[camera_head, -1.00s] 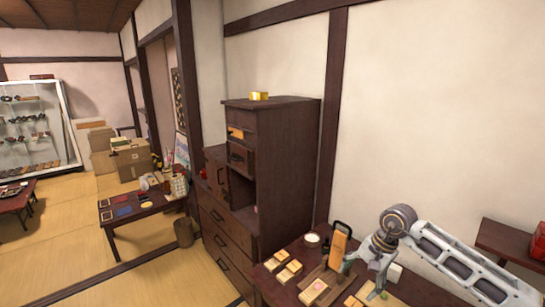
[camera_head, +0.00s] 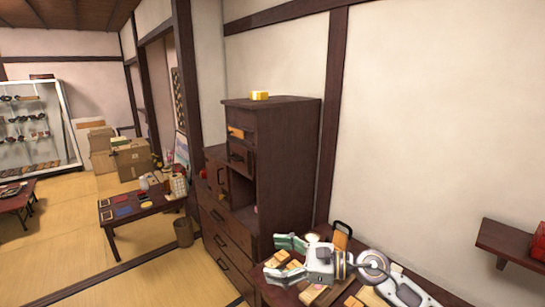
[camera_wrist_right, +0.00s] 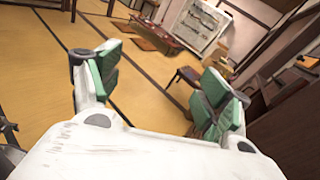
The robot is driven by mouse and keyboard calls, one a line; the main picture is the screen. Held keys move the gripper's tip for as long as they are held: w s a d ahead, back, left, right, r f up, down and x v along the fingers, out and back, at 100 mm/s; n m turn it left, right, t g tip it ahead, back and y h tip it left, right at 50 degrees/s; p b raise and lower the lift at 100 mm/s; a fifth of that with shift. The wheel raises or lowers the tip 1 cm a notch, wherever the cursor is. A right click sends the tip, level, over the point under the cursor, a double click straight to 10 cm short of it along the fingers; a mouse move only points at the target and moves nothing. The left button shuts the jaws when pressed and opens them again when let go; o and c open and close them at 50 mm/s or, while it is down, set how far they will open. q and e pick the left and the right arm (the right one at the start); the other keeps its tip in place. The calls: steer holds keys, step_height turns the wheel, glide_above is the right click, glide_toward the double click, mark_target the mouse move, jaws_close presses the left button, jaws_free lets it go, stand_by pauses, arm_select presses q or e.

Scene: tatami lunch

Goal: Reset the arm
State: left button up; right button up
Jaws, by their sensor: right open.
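My right gripper (camera_head: 284,258) is over the dark wooden table at the bottom of the head view, its fingers pointing left. Its two green-padded fingers are spread apart with nothing between them. In the right wrist view the open fingers (camera_wrist_right: 160,92) frame the tatami floor and distant furniture. My right arm reaches in from the lower right of the head view and covers part of the table. My left gripper is not in view.
The table (camera_head: 440,294) holds several light wooden blocks (camera_head: 313,294) and an orange board (camera_head: 341,236). A wall shelf (camera_head: 512,240) is at right. Tatami floor (camera_head: 70,252) is open at left.

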steer(key=w+d+r+m+t+h, duration=0.2)
steer(key=d+r+m+t, duration=0.15)
steer(key=m+t, duration=0.55)
steer(key=w+d+r+m+t+h, duration=0.3)
steer(key=d+m+t, duration=0.15)
steer(key=m, duration=0.95)
steer(key=s+d+f+m+g+h, duration=0.35)
steer(key=d+f+m+h, duration=0.85)
steer(key=f+m, duration=0.55)
steer(key=s+d+f+m+g+y, duration=0.1)
steer(key=s+f+m+g, duration=0.5)
steer(key=s, duration=0.5)
steer(key=s+f+m+g, duration=0.5)
steer(key=s+f, duration=0.3)
steer(key=s, duration=0.3)
step_height(320, 180, down, 31)
steer(key=s+g+p, duration=0.1)
steer(key=s, duration=0.1)
steer(key=s+d+f+p, duration=0.1)
steer(key=s+d+f, duration=0.1)
steer(key=s+f, duration=0.7)
steer(key=s+d+f+g, duration=0.1)
steer(key=s+d+f, duration=0.1)
steer(key=s+f, duration=0.8)
steer(key=s+n, duration=0.1)
steer(key=s, duration=0.2)
steer(key=shift+s+p, duration=0.35)
